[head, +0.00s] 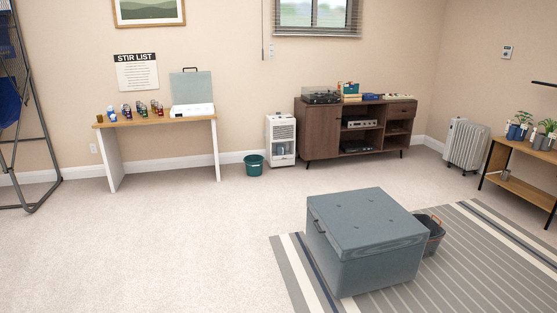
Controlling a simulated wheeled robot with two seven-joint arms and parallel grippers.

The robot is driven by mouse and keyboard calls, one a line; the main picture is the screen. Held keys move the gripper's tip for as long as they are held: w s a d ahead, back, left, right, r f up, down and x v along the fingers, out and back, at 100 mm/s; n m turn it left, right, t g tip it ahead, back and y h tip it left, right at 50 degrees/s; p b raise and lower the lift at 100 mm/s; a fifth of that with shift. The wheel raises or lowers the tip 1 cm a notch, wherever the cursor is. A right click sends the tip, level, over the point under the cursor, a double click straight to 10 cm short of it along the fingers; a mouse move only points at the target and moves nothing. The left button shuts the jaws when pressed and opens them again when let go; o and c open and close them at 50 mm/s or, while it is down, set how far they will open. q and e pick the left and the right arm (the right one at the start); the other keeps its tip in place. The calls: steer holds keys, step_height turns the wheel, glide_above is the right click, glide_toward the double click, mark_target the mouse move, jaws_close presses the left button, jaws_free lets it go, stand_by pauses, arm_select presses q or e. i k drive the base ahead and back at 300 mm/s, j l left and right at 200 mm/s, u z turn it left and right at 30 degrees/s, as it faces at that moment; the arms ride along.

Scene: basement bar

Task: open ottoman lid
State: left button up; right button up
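The ottoman (375,268) is a grey-blue box standing on the striped rug at the lower right of the head view. Its lid (367,222) is tufted and lies flat and shut on the box. Neither of my grippers shows in the head view.
A dark bin (433,236) stands against the ottoman's right side. A striped rug (471,271) lies beneath. Open carpet (170,250) spreads to the left. A table (160,122), a green bucket (254,165), a wooden cabinet (325,134) and a radiator (467,145) stand along the walls.

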mark_target(357, 224)
steer(key=i+z, duration=0.3)
steer(key=i, duration=0.4)
steer(key=i+j+z, duration=0.25)
steer(key=i, duration=0.45)
steer(key=i+l, duration=0.25)
steer(key=i, duration=0.25)
steer(key=i+l, duration=0.25)
steer(key=i, duration=0.3)
steer(key=i+l+u, duration=0.45)
steer(key=i+l, duration=0.25)
steer(key=l, duration=0.15)
